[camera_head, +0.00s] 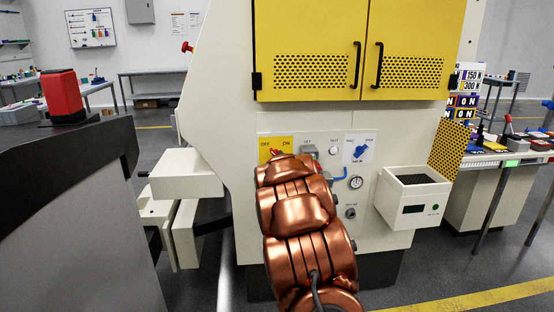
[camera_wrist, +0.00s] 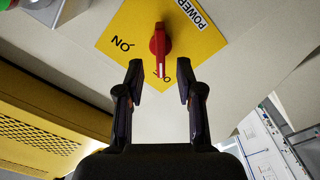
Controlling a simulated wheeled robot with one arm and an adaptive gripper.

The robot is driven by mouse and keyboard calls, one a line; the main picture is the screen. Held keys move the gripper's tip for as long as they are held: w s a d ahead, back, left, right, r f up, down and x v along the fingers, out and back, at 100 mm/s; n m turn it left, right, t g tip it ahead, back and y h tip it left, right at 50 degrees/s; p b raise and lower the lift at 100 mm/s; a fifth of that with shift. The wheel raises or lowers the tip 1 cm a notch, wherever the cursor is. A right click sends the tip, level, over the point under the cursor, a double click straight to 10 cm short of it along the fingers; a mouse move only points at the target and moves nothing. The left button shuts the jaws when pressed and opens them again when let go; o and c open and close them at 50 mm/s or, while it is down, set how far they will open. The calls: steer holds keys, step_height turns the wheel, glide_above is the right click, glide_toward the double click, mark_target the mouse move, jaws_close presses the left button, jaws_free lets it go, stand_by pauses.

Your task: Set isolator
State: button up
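The isolator is a red rotary handle (camera_wrist: 159,42) on a yellow plate (camera_wrist: 126,30), with POWER and ON lettering in the wrist view. The handle's white-marked end points down in that view, over a label it partly covers; ON is to its left. My gripper (camera_wrist: 161,80) is open and empty, its two dark fingers on either side of the handle's lower end and apart from it. In the head view the yellow plate (camera_head: 268,143) shows OFF on the machine front. My copper arm hides part of the plate and my gripper there.
Right of the plate are a blue selector switch (camera_head: 361,151), a gauge (camera_head: 356,182) and a cream bin (camera_head: 414,203). Yellow doors (camera_head: 318,45) with black handles are above. A dark-topped counter (camera_head: 75,150) stands on the left.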

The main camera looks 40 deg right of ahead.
steer(key=v, duration=0.8)
steer(key=shift+s+a, duration=0.25)
stand_by(0.4)
steer(key=shift+f, duration=0.1)
